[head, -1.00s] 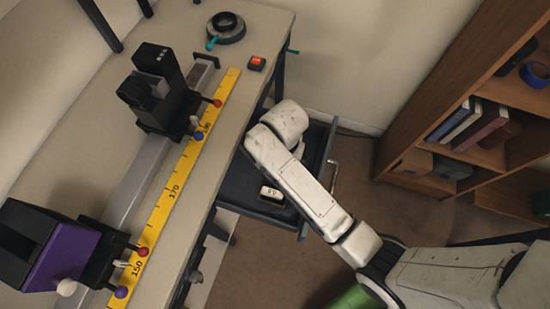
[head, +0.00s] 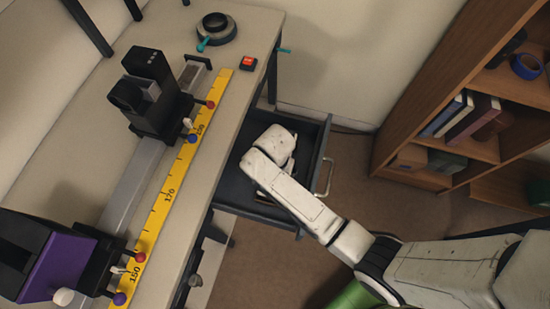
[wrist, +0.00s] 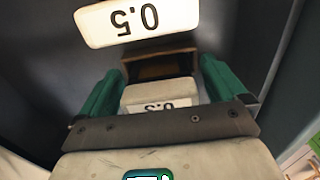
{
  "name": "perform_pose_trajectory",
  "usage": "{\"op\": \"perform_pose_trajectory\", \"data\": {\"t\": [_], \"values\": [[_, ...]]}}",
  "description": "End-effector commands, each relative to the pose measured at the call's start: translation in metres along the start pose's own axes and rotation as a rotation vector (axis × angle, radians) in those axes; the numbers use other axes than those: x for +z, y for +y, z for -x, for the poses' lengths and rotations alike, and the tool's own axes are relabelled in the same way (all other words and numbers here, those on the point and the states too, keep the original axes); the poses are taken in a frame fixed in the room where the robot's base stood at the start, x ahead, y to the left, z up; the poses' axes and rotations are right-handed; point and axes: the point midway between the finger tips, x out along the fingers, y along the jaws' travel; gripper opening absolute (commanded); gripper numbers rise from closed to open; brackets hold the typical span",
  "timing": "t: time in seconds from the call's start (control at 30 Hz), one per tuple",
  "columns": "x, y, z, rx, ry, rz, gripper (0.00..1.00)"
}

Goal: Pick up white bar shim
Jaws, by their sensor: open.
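In the wrist view, a white bar (wrist: 137,20) marked 0.5, upside down, lies in the dark drawer beyond my fingertips. A second white piece (wrist: 148,93) with a partly covered black number sits between the green fingers of my gripper (wrist: 162,70), its near part hidden by the gripper's body. I cannot tell which of the two is the bar shim. My gripper is open, and I see no finger clearly touching either piece. In the head view my arm reaches into the open drawer (head: 234,188) and hides the fingers and most of the drawer's contents.
A small brown open-fronted block (wrist: 160,66) lies between the two white pieces. The drawer walls are close around my gripper. The bench (head: 225,115) with a yellow ruler (head: 168,190) stands left of the drawer, and a wooden bookshelf (head: 425,110) stands at right.

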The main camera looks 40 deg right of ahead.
Motion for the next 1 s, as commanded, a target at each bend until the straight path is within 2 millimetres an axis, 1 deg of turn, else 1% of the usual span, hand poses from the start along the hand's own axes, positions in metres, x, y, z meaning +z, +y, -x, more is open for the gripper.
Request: {"op": "perform_pose_trajectory", "data": {"t": [0.07, 0.63, 0.87, 0.97, 1.0], "values": [[0.0, 0.0, 0.0, 0.0, 0.0, 0.0, 0.97], [0.0, 0.0, 0.0, 0.0, 0.0, 0.0, 0.42], [0.0, 0.0, 0.001, 0.001, 0.0, 0.0, 0.41], [0.001, 0.001, 0.008, 0.002, -0.001, 0.0, 0.41], [0.001, 0.001, 0.013, 0.003, -0.001, 0.0, 0.41]]}}
